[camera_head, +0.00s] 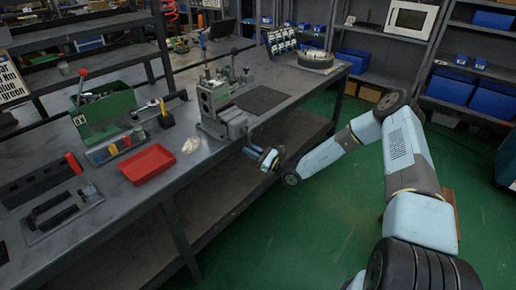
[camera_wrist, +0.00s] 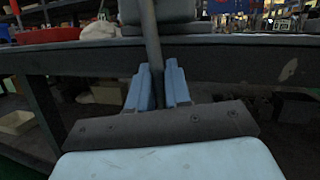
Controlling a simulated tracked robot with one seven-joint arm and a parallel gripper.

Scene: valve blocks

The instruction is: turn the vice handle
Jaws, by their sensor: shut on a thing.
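The grey vice (camera_head: 222,110) stands at the front edge of the workbench in the head view. Its handle, a thin dark grey bar (camera_wrist: 151,40), runs nearly upright in the wrist view and tilts slightly. My gripper (camera_head: 260,157) is at the bench's front edge, just below and right of the vice. In the wrist view, the blue fingers of my gripper (camera_wrist: 158,78) are on both sides of the handle, shut on it. The lower end of the handle is hidden behind my gripper's dark body.
The workbench (camera_head: 200,160) also bears a red tray (camera_head: 147,164), a green box (camera_head: 103,113) and a dark mat (camera_head: 261,99). Its lower shelf (camera_head: 220,200) lies below my gripper. Green floor (camera_head: 330,230) is open to the right. Shelves with blue bins (camera_head: 492,101) stand behind.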

